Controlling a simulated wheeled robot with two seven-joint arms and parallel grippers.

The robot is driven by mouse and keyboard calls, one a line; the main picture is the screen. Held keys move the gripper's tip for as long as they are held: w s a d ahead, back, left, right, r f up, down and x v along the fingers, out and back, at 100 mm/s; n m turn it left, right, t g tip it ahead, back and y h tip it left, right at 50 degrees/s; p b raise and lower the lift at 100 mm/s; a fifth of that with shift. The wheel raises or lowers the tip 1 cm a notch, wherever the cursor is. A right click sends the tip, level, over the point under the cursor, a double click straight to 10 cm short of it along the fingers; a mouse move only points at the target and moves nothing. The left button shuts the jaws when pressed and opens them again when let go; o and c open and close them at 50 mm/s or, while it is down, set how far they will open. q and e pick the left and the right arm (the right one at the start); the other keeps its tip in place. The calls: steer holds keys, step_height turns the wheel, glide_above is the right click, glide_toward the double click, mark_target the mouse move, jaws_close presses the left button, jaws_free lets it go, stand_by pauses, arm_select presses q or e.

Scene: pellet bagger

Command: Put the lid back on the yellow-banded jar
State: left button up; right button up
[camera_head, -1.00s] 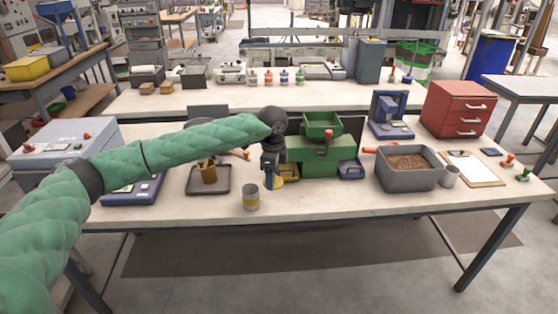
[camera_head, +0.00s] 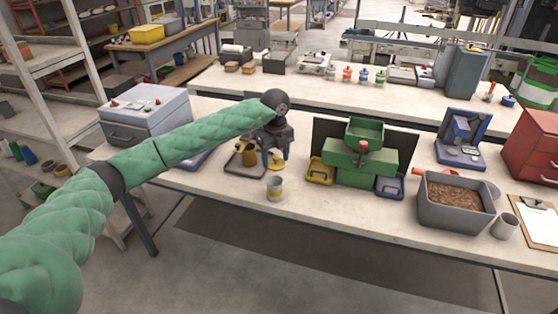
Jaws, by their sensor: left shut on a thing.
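The yellow-banded jar (camera_head: 274,188) stands upright on the near bench, close to its front edge. It is a grey can with a yellow band, and no lid shows on it. My left gripper (camera_head: 276,160) is behind the jar in the head view, apart from it. It is shut on a small yellow disc, which looks like the lid (camera_head: 277,166). The fingers hide part of it, and I cannot tell its exact height above the bench. My right gripper is not in view.
A dark tray (camera_head: 233,173) with a brown container is left of the gripper. A yellow tray (camera_head: 319,180), the green machine (camera_head: 362,158) and a blue tray (camera_head: 390,193) stand to the right. A grey pellet bin (camera_head: 455,218) is farther right. Bench around the jar is clear.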

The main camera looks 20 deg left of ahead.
mark_target(275, 163)
arm_select(q)
steer(key=shift+a+f+m, duration=0.1)
steer(key=shift+a+m, duration=0.35)
steer(key=shift+m, duration=0.25)
steer(key=shift+d, duration=0.1)
steer(key=shift+d+f, duration=0.2)
steer(key=shift+d, duration=0.1)
steer(key=shift+a+f, duration=0.25)
steer(key=shift+f, duration=0.7)
steer(key=shift+d+f+b, duration=0.1)
steer(key=shift+f+b, duration=0.4)
steer(key=shift+f, duration=0.45)
steer(key=shift+f+b, duration=0.45)
steer(key=shift+f, duration=0.2)
steer(key=shift+f+b, duration=0.3)
steer(key=shift+f, duration=0.1)
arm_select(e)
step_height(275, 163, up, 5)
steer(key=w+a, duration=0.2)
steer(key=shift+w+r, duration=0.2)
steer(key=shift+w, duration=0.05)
arm_select(q)
steer(key=shift+b, duration=0.45)
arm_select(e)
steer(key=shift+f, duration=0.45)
